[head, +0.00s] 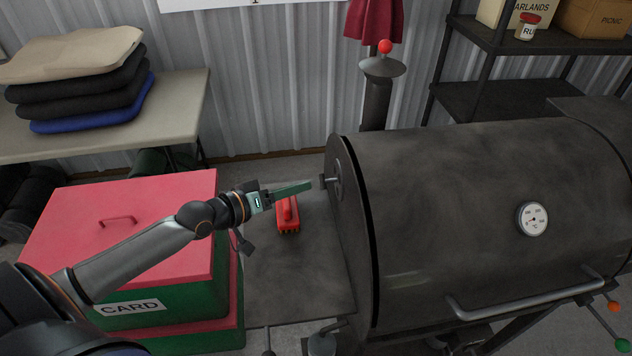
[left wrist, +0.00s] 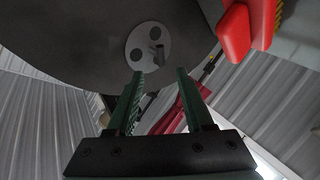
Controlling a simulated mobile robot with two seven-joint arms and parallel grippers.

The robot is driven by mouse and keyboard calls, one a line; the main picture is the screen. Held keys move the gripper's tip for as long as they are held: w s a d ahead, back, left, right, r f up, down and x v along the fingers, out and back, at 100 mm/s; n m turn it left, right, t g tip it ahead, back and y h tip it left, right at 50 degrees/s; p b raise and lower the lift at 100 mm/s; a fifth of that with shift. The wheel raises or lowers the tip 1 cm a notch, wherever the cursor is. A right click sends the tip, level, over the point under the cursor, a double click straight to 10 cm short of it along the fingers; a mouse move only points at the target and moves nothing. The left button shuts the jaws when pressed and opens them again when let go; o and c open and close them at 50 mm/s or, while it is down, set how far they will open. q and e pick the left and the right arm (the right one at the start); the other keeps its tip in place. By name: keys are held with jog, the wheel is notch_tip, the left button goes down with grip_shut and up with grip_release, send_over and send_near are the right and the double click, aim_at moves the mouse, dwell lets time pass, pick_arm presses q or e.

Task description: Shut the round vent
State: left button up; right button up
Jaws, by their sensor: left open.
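The round vent (head: 337,180) is on the left end of the dark smoker barrel (head: 450,190). In the left wrist view the vent (left wrist: 148,46) is a light grey disc with dark round holes showing and a small knob (left wrist: 157,52) standing out from it. My left gripper (head: 312,184) points right at the vent, its fingertips just short of the knob. In the left wrist view the open green fingers (left wrist: 160,73) have nothing between them, and the vent lies just beyond their tips. My right gripper is not in view.
A red brush (head: 288,215) lies on the smoker's side shelf (head: 295,270), just below my left fingers. A green box with a red lid (head: 150,210) stands under my left arm. A chimney with a red-knobbed cap (head: 382,70) rises behind the barrel's left end.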

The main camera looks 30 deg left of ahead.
aim_at(321, 181)
pick_arm(q)
jog(key=shift+x, duration=3.45)
grip_shut()
